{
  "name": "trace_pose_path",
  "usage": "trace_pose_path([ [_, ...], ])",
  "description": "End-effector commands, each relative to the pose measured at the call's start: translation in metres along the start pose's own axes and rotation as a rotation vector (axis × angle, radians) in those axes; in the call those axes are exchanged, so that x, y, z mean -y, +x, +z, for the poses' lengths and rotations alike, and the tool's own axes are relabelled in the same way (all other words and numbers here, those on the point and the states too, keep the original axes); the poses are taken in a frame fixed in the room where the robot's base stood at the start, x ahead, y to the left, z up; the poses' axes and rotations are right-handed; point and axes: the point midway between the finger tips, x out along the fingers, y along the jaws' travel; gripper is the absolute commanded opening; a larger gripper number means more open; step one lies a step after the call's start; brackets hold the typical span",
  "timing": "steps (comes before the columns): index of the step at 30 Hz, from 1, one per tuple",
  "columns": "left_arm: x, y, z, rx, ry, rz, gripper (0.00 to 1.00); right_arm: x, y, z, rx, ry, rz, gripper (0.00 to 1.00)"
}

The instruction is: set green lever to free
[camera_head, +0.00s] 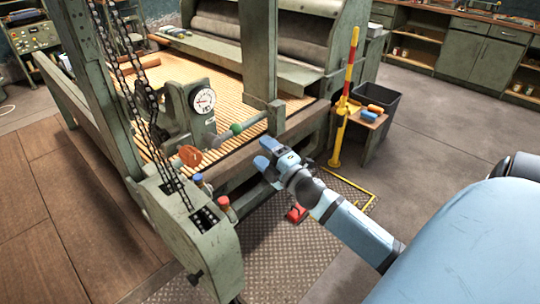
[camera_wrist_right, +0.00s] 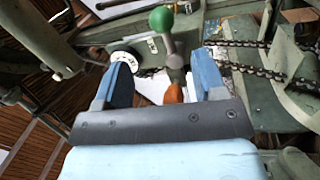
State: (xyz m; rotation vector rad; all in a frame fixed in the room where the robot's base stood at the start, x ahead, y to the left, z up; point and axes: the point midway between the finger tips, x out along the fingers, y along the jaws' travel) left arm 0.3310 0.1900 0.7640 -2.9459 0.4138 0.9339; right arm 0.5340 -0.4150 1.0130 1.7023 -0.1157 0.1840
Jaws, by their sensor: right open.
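The green lever has a green ball knob (camera_head: 236,128) on a grey metal arm. It reaches right from the machine's front, beside the white dial gauge (camera_head: 204,100). In the right wrist view the green knob (camera_wrist_right: 161,19) stands upper middle, its grey shaft running down between my finger lines. My right gripper (camera_head: 265,153) is open and empty, just right of and below the knob in the head view, apart from it. In the wrist view its two blue fingers (camera_wrist_right: 160,68) are spread wide. Any marking for the free position is not readable. My left gripper is not in view.
An orange knob (camera_head: 190,155) and red-topped and blue-topped buttons (camera_head: 223,202) sit near the lever. Chains (camera_head: 135,100) run down the left frame. A yellow-red post (camera_head: 346,95) and small side table (camera_head: 362,120) stand right. A red pedal (camera_head: 296,213) lies below.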

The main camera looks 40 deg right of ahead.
Motion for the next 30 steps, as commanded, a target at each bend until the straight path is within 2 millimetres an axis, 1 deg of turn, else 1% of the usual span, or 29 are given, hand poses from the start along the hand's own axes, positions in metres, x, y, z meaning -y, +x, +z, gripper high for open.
trace_pose_path([
  [1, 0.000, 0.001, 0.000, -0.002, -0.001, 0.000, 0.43, 0.002, -0.008, 0.000, 0.000, 0.002, -0.001, 0.64],
  [3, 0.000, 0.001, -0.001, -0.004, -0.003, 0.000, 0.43, 0.001, -0.015, 0.000, -0.001, 0.001, -0.001, 0.64],
  [7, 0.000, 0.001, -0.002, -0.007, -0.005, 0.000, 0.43, 0.000, -0.022, 0.000, -0.001, 0.000, 0.001, 0.64],
  [25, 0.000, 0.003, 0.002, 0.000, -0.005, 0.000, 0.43, 0.001, -0.023, -0.001, 0.000, 0.005, -0.002, 0.64],
  [26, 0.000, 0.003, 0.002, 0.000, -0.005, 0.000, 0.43, 0.003, -0.024, -0.002, 0.002, 0.014, -0.007, 0.64],
  [28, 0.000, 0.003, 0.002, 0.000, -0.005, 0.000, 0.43, 0.016, -0.030, -0.006, 0.012, 0.069, -0.034, 0.64],
  [29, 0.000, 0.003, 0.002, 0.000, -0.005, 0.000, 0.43, 0.025, -0.035, -0.010, 0.020, 0.110, -0.054, 0.64],
  [30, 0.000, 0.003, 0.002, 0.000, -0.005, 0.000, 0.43, 0.040, -0.043, -0.016, 0.035, 0.180, -0.088, 0.64],
])
